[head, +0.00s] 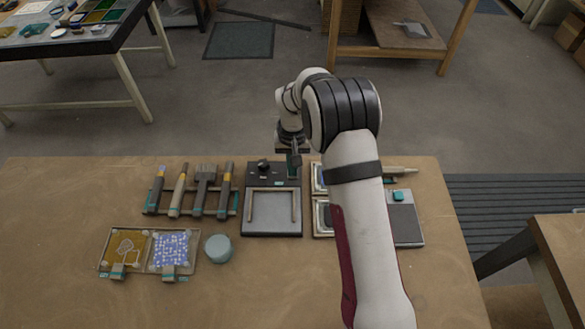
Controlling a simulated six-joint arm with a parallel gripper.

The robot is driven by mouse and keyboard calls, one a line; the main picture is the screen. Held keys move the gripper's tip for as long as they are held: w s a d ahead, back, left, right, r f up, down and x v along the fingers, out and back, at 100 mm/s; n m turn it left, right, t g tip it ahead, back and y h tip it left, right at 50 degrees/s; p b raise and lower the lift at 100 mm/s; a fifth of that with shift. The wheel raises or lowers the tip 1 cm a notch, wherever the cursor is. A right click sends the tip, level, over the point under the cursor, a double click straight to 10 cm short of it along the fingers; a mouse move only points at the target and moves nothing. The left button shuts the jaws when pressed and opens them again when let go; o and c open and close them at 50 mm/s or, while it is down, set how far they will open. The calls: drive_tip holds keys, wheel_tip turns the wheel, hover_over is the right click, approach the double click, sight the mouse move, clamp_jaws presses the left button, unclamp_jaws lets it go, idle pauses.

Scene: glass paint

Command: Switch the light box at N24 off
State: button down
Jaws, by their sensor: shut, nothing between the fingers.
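The light box (272,232) is a dark, flat unit in the middle of the wooden table. It has a grey panel with two pale wooden rails on it. A black knob (263,165) and a small teal label stand on its dark back strip. I cannot read the label, and the grey panel shows no clear glow. My gripper (294,167) is shut and empty, pointing down over the back right part of the light box, to the right of the knob. I cannot tell whether its tips touch the box.
A rack of brushes and tools (190,200) lies to the left. Two framed glass pieces (150,252) and a round blue-grey pot (218,248) are at the front left. My arm partly covers pale-framed items (318,180) and a grey board (406,225) on the right.

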wheel_tip(320, 180, up, 7)
drive_tip(key=shift+f, duration=0.15)
idle(0.4)
drive_tip(key=s+d+r+m, duration=0.2)
drive_tip(key=s+d+r, duration=0.3)
drive_tip(key=s+r, duration=0.65)
drive_tip(key=s+d+m+y, duration=0.1)
drive_tip(key=s+m, duration=0.2)
drive_tip(key=s, duration=1.9)
drive_tip(key=shift+d+r+m+y, duration=0.15)
drive_tip(key=shift+d+m+y, duration=0.15)
drive_tip(key=shift+y, duration=0.1)
